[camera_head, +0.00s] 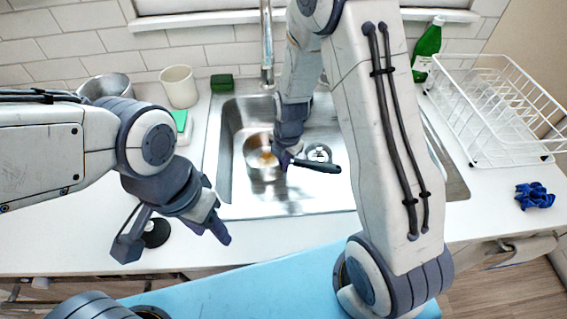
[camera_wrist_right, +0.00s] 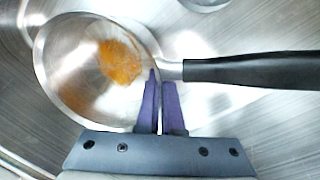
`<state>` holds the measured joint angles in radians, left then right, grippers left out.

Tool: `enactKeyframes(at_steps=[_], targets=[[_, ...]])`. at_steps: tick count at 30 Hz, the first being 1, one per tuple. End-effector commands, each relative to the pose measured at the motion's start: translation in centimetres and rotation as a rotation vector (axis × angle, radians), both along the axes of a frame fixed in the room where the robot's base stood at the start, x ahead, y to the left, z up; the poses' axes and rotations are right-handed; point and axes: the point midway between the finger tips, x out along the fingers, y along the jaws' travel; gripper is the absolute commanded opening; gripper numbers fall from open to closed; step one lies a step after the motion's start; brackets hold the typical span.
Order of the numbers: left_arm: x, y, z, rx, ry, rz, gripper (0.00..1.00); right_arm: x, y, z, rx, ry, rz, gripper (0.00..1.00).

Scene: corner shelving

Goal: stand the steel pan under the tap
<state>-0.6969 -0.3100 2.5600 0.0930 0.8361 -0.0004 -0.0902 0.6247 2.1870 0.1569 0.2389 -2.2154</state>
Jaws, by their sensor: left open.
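The steel pan (camera_head: 257,172) is in the left part of the sink basin (camera_head: 235,190), upright, its black handle (camera_head: 318,166) pointing right. An orange-brown patch shows on its inside. In the right wrist view the pan (camera_wrist_right: 75,60) fills the left half. My right gripper (camera_head: 288,158) is at the pan's rim near the handle; its purple fingers (camera_wrist_right: 161,90) are close together with the rim between them. The tap (camera_head: 267,45) stands behind the sink; my right arm hides part of the area beside it. My left gripper (camera_head: 176,238) is open and empty above the counter's front edge.
A cream cup (camera_head: 179,87), a metal pot (camera_head: 106,86) and a green sponge (camera_head: 221,83) are at the back left. A drain (camera_head: 318,153) shows in the sink.

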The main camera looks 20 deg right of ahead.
Motion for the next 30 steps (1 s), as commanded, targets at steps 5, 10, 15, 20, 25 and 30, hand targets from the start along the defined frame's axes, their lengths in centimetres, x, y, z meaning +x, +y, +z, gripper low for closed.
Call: enactKeyframes(at_steps=[5,10,15,20,25,30], targets=[[0.0,0.0,-0.2,0.000,0.000,0.000,0.50,0.1,0.0,-0.1,0.000,-0.002,0.000,0.00],[0.0,0.0,-0.4,0.000,0.000,0.000,0.50,0.1,0.0,-0.4,0.000,-0.002,0.000,0.00],[0.0,0.0,-0.7,0.000,0.000,0.000,0.50,0.1,0.0,-0.6,0.000,-0.002,0.000,0.00],[0.0,0.0,-0.9,0.000,0.000,0.000,0.50,0.1,0.0,-0.8,0.000,-0.002,0.000,0.00],[0.0,0.0,-1.2,0.000,0.000,0.000,0.50,0.1,0.0,-1.0,0.000,-0.002,0.000,0.00],[0.0,0.0,-1.1,0.000,0.000,0.000,0.50,0.0,0.0,-1.0,0.000,-0.001,0.000,0.38]])
